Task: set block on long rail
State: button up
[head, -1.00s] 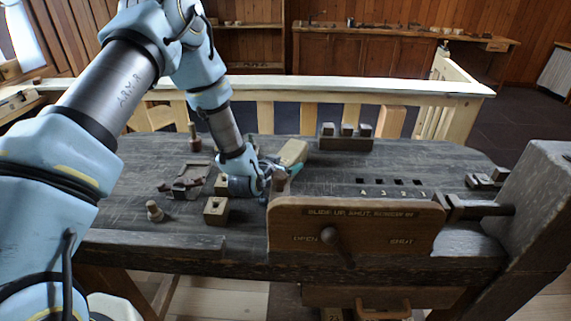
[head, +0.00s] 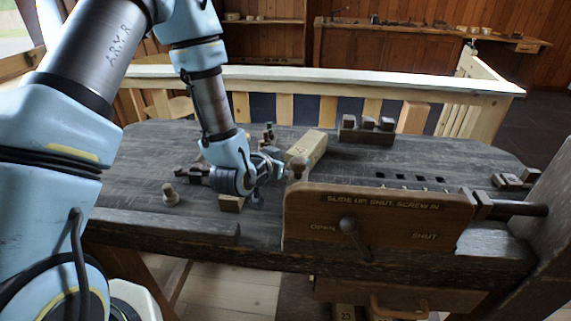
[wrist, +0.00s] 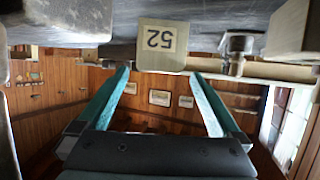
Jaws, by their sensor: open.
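A pale wooden block (head: 308,146) lies on the dark bench, just behind the left end of the vise jaw. My gripper (head: 285,168) is low over the bench, pointing right, beside this block. In the wrist view, a pale block marked 52 (wrist: 160,42) shows between and beyond the open fingertips (wrist: 160,72). I cannot tell whether it is the same block, or whether the fingers touch it. A long pale rail (head: 330,82) on posts runs behind the bench.
The wooden vise jaw (head: 400,222), with a knob and handle, stands at the bench front. A rack with three dark blocks (head: 366,135) is at the back. A small block (head: 231,204) is partly hidden under my wrist. A peg (head: 170,194) stands to the left.

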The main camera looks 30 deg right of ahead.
jog(key=shift+s+a+r, duration=0.3)
jog(key=shift+a, duration=0.25)
